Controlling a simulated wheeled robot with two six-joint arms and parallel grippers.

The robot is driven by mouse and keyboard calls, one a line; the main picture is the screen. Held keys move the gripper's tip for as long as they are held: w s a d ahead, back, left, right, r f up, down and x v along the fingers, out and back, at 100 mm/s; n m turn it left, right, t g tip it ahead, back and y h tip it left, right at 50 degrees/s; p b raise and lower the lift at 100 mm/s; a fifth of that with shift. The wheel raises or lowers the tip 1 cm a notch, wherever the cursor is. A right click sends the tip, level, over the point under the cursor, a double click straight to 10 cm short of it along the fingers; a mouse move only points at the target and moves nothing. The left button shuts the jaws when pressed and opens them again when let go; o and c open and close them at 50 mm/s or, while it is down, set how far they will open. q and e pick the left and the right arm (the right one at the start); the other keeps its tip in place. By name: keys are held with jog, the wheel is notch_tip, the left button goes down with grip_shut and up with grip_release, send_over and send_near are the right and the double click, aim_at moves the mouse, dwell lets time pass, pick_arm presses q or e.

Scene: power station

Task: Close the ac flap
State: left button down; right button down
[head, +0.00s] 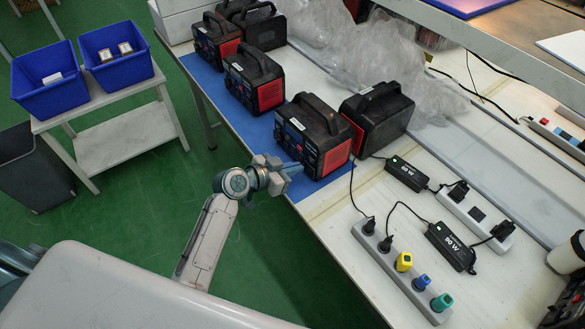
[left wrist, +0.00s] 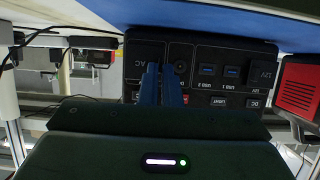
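The power station (head: 315,135) nearest my left gripper is a black box with red sides and a top handle, standing at the table's front edge. In the left wrist view its front panel (left wrist: 210,90) appears upside down, with USB, 12V, DC and light labels. The AC flap (left wrist: 140,55) is a black panel marked AC at the left of that front. I cannot tell how far it stands open. My left gripper (head: 292,168) points at the front; its blue fingers (left wrist: 161,85) are together, overlapping the AC area and hiding part of it. Contact is unclear. My right gripper is not in view.
Several similar power stations (head: 254,80) stand along a blue mat (head: 228,100). Power strips (head: 400,270) and adapters (head: 450,245) lie to the right. Plastic wrap (head: 350,45) lies behind. Blue bins (head: 48,80) sit on a side stand.

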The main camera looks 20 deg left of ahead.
pick_arm(q)
jog(key=c, duration=1.6)
grip_release()
jog(key=shift+w+d+f, duration=0.15)
jog(key=shift+f, duration=0.05)
jog(key=shift+r, duration=0.1)
jog(key=shift+b+v, duration=1.05)
jog(key=shift+v, duration=4.4)
